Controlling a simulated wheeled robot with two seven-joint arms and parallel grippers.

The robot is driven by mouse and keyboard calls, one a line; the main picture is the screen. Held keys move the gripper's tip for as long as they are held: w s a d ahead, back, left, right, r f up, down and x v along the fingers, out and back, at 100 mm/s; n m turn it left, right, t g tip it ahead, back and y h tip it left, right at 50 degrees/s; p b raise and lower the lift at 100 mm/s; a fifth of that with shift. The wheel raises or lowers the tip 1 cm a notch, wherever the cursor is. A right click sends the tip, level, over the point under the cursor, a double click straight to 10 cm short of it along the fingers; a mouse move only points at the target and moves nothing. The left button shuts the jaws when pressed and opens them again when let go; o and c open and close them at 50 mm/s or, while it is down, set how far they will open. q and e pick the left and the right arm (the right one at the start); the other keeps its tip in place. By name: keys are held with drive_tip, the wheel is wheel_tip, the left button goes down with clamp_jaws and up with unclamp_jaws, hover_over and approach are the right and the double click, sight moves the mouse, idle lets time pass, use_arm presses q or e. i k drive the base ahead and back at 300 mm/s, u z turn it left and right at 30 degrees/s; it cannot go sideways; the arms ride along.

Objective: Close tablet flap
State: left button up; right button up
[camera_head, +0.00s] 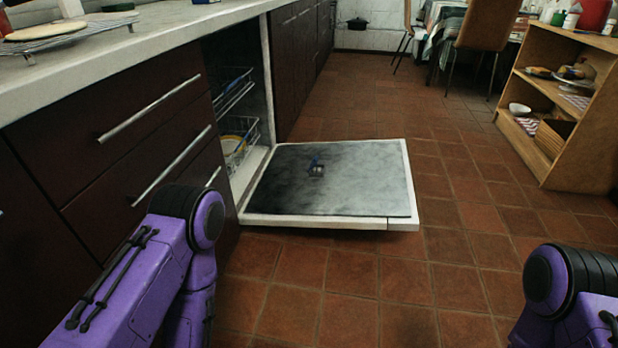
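The dishwasher door (375,190) is folded down flat, low over the floor, with its dark inner face upward. The small tablet compartment (316,171) sits near the middle of that inner face. My purple arm links show at the lower left and lower right. Neither gripper is in the picture, and no part of my arms touches the door.
The dishwasher opening shows wire racks (233,90) with dishes inside. Dark drawers (110,130) with long handles stand left of it, under a pale counter (130,45). A wooden shelf (545,150) stands at the right. The tiled floor (390,285) before the door is clear.

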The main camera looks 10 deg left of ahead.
sight(314, 162)
drive_tip(key=k, duration=0.35)
drive_tip(key=z, duration=1.1)
drive_tip(key=i, duration=3.75)
drive_tip(key=u, duration=0.9)
drive_tip(key=i, duration=0.75)
drive_tip(key=u, duration=2.2)
